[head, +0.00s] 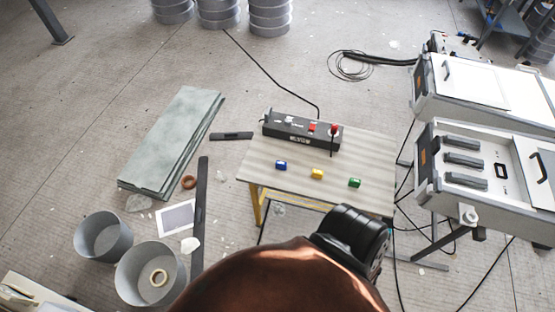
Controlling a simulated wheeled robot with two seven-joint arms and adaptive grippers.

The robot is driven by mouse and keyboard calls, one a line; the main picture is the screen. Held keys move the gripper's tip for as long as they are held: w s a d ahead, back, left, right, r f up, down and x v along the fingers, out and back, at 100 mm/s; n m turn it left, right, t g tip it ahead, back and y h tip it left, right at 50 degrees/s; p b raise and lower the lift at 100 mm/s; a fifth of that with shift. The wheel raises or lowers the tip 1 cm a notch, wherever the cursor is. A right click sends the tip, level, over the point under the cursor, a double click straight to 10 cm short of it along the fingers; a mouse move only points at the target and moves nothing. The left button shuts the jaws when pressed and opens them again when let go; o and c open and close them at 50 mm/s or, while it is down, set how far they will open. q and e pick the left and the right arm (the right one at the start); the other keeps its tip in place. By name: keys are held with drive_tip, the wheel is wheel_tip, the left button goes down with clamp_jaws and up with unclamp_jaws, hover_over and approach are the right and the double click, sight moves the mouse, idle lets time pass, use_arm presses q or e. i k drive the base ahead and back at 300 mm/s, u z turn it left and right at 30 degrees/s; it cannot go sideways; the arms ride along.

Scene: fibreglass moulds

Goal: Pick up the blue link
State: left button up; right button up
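The blue link (281,165) is a small block lying on the left part of a light wooden table (262,152). A yellow link (317,174) and a green link (354,183) lie to its right in a slanting row, each apart from the others. Neither of my grippers shows in the head view. Nothing is touching the blue link.
A dark box with red parts (300,131) stands along the table's back edge. White cases (484,170) stand close at the right. Grey slabs (170,140) and metal buckets (104,238) are on the floor at left. Cables run below the table.

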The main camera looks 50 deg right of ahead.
sight(280, 165)
drive_tip(key=z, duration=0.45)
drive_tip(key=i, duration=0.6)
drive_tip(key=z, duration=0.65)
